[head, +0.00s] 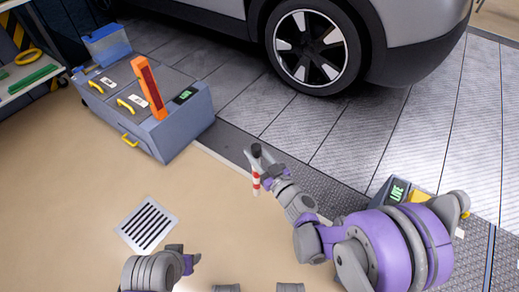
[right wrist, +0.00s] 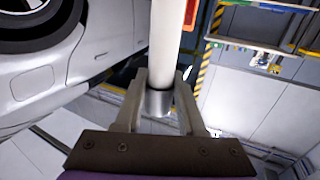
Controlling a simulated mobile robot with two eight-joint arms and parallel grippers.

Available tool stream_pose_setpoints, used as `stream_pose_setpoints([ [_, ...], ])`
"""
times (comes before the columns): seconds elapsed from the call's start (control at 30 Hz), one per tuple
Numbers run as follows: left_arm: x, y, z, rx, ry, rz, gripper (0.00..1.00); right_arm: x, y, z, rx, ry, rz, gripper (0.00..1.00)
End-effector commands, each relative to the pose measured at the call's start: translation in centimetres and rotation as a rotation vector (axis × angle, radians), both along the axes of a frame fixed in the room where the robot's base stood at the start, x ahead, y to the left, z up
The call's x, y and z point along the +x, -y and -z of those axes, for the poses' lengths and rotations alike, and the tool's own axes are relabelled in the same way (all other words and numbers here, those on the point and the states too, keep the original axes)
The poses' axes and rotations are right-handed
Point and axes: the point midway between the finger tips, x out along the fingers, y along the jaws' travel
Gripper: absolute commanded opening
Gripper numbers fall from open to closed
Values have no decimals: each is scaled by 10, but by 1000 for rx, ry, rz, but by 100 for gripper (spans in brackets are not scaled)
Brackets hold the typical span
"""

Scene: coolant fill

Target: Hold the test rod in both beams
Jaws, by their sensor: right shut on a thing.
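The test rod (head: 256,184), with red and white bands, is held roughly upright in my right gripper (head: 262,166) over the floor near the grey strip. In the right wrist view, both fingers (right wrist: 159,103) close around the rod's grey collar, and its pale shaft (right wrist: 166,45) runs up out of the picture. A tall orange post (head: 151,89) stands on a grey cabinet, left of the rod and apart from it. No beam line is visible. My left gripper (head: 187,261) is low in the head view; its jaws are not clear.
The grey cabinet (head: 185,128) carries yellow handles, a blue bin (head: 106,44) and a green "LIVE" display (head: 185,96). Another "LIVE" display (head: 397,190) shows behind my right arm. A car (head: 220,15) stands at the back. A floor grate (head: 147,224) lies at left; nearby floor is clear.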

Motion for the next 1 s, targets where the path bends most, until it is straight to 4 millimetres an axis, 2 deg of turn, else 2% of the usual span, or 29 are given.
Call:
stream_pose_setpoints([
  [1.0,0,0,-1,0,0,0,50,-3,-2,-58,0,0,-1,0],
])
